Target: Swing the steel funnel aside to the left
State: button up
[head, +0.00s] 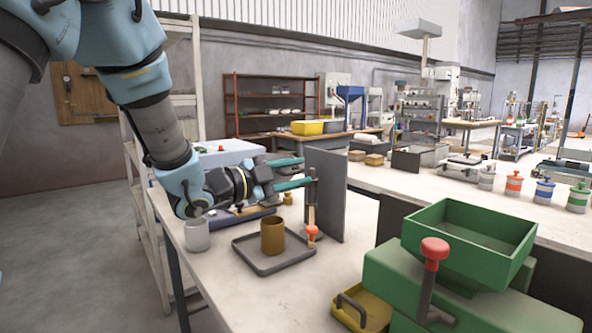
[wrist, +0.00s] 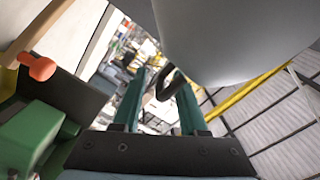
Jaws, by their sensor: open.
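The steel funnel does not show in the head view; the upright grey panel (head: 325,195) could hide it. In the wrist view a large smooth grey body (wrist: 235,40), which looks like the funnel, fills the top right. A dark curved handle (wrist: 168,84) reaches down from it between the teal fingers, near the right one. I cannot tell whether they touch. My gripper (head: 309,170) is open and points right, its fingertips close to the panel in the head view. It also shows open in the wrist view (wrist: 158,92), with no grasp visible.
Below are a brown cup (head: 273,236) on a dark tray (head: 258,262) and a grey cup (head: 197,235). A green machine (head: 400,275) with a red-knobbed lever (head: 434,250) stands front right.

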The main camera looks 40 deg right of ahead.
jog(key=shift+c, duration=0.3)
jog(key=c, duration=0.6)
jog(key=shift+f, duration=0.1)
grip_shut()
